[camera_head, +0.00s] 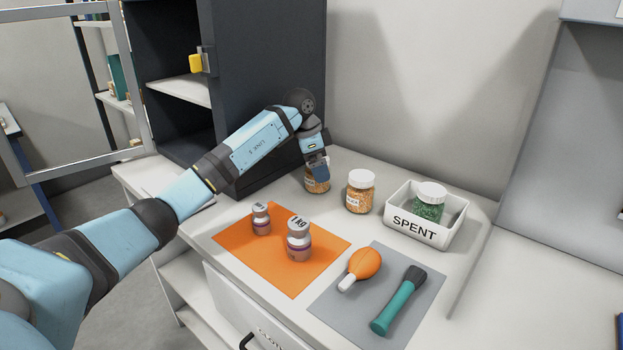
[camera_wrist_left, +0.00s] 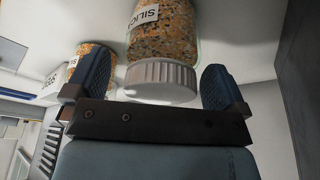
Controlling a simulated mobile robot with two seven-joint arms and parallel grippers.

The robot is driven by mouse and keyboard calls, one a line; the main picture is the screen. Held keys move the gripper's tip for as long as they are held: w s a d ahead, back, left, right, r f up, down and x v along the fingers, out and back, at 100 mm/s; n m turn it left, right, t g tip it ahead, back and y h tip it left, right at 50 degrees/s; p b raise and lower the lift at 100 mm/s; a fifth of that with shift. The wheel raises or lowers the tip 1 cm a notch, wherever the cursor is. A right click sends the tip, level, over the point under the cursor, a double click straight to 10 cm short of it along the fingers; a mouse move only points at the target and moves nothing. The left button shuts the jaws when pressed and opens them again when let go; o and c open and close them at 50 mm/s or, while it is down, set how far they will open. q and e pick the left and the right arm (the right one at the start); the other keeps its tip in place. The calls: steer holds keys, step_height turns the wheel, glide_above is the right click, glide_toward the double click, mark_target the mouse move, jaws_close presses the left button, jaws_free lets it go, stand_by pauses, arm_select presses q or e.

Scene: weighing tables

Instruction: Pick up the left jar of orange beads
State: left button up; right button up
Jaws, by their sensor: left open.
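The left jar of orange beads (camera_head: 317,184) stands on the white table near the dark cabinet. Its upper part is hidden behind my left gripper (camera_head: 320,168) in the head view. In the left wrist view, a labelled jar of orange beads (camera_wrist_left: 163,35) with a white ribbed lid lies between the two blue fingers of my left gripper (camera_wrist_left: 158,72), which are open with a gap on each side. The second jar of orange beads (camera_head: 360,194), with a white lid, stands to the right. A second bead jar (camera_wrist_left: 90,58) also shows beyond the left finger in the wrist view. My right gripper is not in view.
A white tray marked SPENT (camera_head: 414,229) holds a jar of green beads (camera_head: 429,204). An orange mat (camera_head: 270,262) bears two metallic weights (camera_head: 299,240). A grey mat (camera_head: 343,301) bears an orange bulb blower (camera_head: 365,264) and a teal-handled tool (camera_head: 396,306). The dark cabinet (camera_head: 263,80) stands behind my arm.

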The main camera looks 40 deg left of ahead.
arm_select(q)
steer(key=shift+w+f, duration=0.1)
steer(key=shift+f, duration=0.25)
steer(key=shift+d+r, duration=0.1)
steer(key=shift+r, duration=0.05)
steer(key=c, duration=1.1)
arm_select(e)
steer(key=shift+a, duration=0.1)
arm_select(q)
steer(key=shift+r+p, duration=0.3)
step_height(320, 180, up, 2)
steer(key=shift+r+p, duration=0.2)
steer(key=shift+p, duration=1.05)
step_height(320, 180, up, 6)
steer(key=p, duration=0.6)
steer(key=shift+r, duration=0.1)
steer(key=shift+r+p, duration=0.4)
steer(key=shift+p, duration=0.1)
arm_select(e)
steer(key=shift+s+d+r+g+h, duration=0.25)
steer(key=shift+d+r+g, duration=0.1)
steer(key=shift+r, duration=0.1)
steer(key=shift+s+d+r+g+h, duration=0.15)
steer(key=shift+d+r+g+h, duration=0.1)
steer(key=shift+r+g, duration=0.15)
